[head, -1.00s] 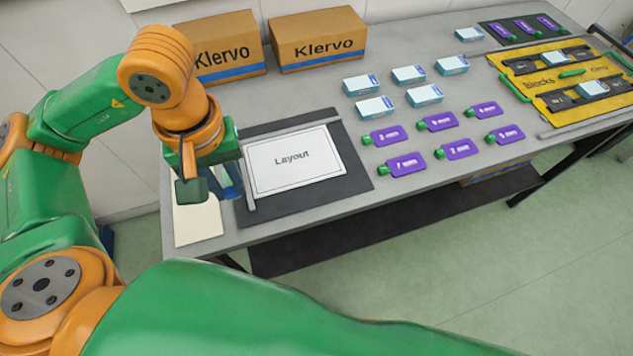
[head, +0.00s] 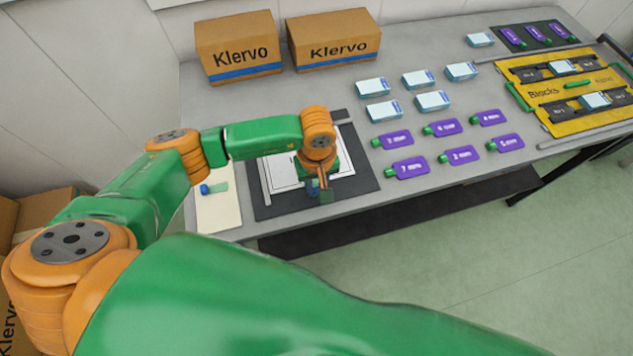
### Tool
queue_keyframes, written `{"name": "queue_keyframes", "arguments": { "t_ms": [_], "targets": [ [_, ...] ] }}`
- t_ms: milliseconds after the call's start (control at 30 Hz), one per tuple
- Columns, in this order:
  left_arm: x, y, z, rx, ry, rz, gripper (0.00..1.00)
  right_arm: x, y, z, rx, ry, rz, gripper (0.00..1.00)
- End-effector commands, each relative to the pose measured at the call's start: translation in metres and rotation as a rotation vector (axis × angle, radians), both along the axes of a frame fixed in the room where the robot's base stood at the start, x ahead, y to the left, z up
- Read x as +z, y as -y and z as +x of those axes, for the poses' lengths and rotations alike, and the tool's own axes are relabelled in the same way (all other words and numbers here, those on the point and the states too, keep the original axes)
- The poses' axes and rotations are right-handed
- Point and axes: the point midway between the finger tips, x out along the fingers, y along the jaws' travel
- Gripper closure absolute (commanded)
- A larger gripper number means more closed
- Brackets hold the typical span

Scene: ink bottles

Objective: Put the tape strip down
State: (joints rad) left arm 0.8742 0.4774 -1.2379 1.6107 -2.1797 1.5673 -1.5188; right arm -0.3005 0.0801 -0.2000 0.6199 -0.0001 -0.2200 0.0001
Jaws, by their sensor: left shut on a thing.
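My left gripper (head: 319,190) is over the lower part of the white layout sheet (head: 283,174), which lies on a dark mat (head: 366,174). It is shut on a small, thin thing, likely the tape strip, mostly hidden by the fingers; a little bluish colour shows beside them. I cannot tell whether the strip touches the sheet or mat. The arm hides much of the sheet. My right gripper is out of view.
A cream pad (head: 217,216) at the table's left end bears a small blue and pale green item (head: 207,188). Several purple bottles (head: 405,168) and white-blue boxes (head: 384,111) lie to the right. Two Klervo cartons (head: 236,45) stand behind. A yellow blocks tray (head: 529,89) is at far right.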

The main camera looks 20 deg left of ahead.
Motion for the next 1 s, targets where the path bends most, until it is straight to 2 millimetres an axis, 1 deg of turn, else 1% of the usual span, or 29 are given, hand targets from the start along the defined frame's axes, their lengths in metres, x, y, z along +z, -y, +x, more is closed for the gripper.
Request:
{"name": "queue_keyframes", "arguments": {
  "t_ms": [133,167,200,233,267,500,567,600,667,767,900,1000],
  "targets": [
    [-0.005,0.0,0.0,0.0,0.001,0.001,0.96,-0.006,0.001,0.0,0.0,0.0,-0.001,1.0],
    [-0.003,0.0,0.0,0.0,0.001,0.001,0.69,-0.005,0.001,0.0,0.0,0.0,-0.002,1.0],
    [-0.003,0.0,0.0,0.0,0.0,0.0,0.58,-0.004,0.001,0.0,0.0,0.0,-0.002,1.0],
    [-0.003,0.0,0.0,0.0,0.0,0.0,0.5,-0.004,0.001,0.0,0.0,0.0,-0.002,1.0],
    [-0.002,0.0,0.0,0.0,0.0,0.0,0.44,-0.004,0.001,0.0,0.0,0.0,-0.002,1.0],
    [-0.002,0.0,0.0,0.001,0.0,0.0,0.44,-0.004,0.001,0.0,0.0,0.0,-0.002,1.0],
    [0.0,0.0,0.0,0.001,0.0,0.0,0.44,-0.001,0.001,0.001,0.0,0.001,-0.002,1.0],
    [0.004,0.0,0.0,0.001,-0.001,-0.001,0.44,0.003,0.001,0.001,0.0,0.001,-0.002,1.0],
    [0.007,0.0,0.001,0.0,0.003,-0.001,0.44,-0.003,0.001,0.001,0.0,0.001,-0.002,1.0],
    [0.028,0.0,0.002,-0.001,0.008,-0.001,0.44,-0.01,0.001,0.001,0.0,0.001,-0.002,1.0],
    [0.068,0.0,0.002,-0.001,0.01,-0.002,0.44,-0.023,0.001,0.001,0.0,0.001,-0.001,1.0],
    [0.093,0.0,0.001,0.0,0.008,-0.002,0.44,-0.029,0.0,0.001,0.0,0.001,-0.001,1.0]
  ]
}}
